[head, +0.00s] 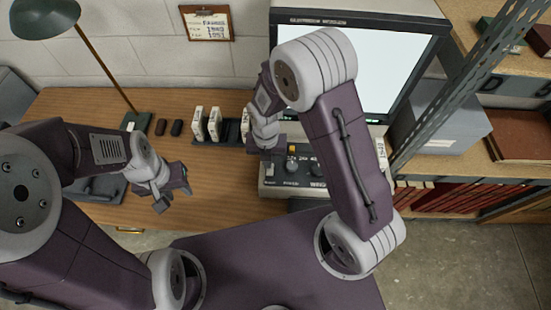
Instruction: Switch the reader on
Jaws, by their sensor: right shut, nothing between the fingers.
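The reader has a large pale, bright screen (385,65) in a dark frame at the back of the desk. Its front control panel (310,183) carries an amber-yellow piece (292,150) and round dark knobs (291,165). My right arm crosses in front of the reader and hides part of the screen and panel. My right gripper (270,167) is shut and empty, pointing down at the left end of the panel; I cannot tell whether it touches. My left gripper (174,195) is open and empty above the desk, left of the panel.
The wooden desk (215,205) has small white boxes (214,123) in a dark rack, two small dark objects (176,128) and a lamp (45,18). A metal shelf post (470,75) and shelves with a grey box (440,125) stand at right.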

